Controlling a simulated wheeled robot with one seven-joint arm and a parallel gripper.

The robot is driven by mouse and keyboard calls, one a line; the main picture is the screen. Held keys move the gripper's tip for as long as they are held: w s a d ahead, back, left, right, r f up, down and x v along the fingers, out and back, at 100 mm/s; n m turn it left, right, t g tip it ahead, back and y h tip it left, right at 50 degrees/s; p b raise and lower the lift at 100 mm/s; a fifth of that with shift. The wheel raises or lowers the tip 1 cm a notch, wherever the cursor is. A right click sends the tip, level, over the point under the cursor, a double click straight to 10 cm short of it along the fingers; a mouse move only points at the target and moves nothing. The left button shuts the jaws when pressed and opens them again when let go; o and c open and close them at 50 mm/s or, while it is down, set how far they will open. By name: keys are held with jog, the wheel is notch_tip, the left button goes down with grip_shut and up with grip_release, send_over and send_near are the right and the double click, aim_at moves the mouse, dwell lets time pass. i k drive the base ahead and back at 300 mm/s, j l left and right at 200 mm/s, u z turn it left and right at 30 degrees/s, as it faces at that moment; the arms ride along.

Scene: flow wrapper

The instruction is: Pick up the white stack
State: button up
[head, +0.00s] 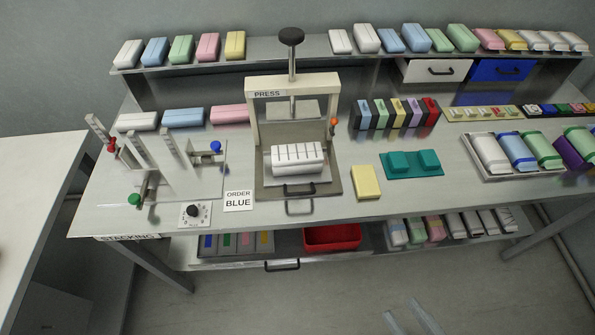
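Several white stacks are in view, and I cannot tell which one the task means. A white stack with grooves across its top (298,158) lies on the bed of the press (262,182), under the raised plate. Another white stack (137,121) lies flat at the table's back left. More white ones stand on the upper shelf, at its left end (128,53) and near its middle (366,38). Two pale prongs at the bottom edge look like my gripper (401,307). They are apart, with nothing between them, well in front of the table.
A stacking fixture with upright posts (170,155) stands at the left. An order sign reading BLUE (238,201), a yellow block (366,182) and a teal tray (412,173) lie near the front. A tray of wrapped packs (482,172) is at the right. A red bin (332,238) sits below.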

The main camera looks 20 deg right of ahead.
aim_at(304, 154)
jog(key=i+j, duration=0.15)
jog(key=j, duration=0.25)
jog(key=i+j, duration=0.2)
jog(key=j, duration=0.15)
jog(key=i+j+z, duration=0.1)
jog(key=j, duration=0.3)
jog(key=i+j, duration=0.2)
jog(key=j, duration=0.15)
jog(key=i+j, duration=0.15)
jog(key=j, duration=0.25)
jog(key=z, duration=0.05)
